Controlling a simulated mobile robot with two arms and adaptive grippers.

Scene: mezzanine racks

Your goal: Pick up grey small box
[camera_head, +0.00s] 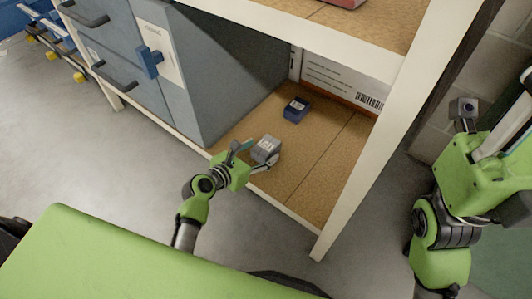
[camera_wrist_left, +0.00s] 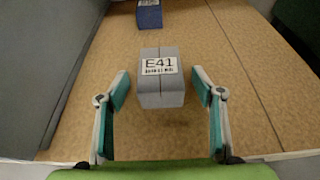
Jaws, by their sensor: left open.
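The grey small box (camera_head: 265,149) sits upright on the brown shelf board near its front edge. In the left wrist view the box (camera_wrist_left: 160,95) shows a white label reading E41 on top. My left gripper (camera_head: 254,154) is open just in front of the box. In the left wrist view my left gripper (camera_wrist_left: 161,92) has one finger on each side of the box, with gaps between fingers and box. Nothing is held in it. My right gripper (camera_head: 495,135) is at the right edge, partly cut off; its jaws cannot be made out.
A dark blue box (camera_head: 295,110) stands farther back on the shelf board (camera_head: 330,135). A large white labelled carton (camera_head: 338,80) is behind it. A grey-blue cabinet side (camera_head: 235,75) bounds the left. A white rack post (camera_head: 375,160) stands at the right, with an upper shelf overhead.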

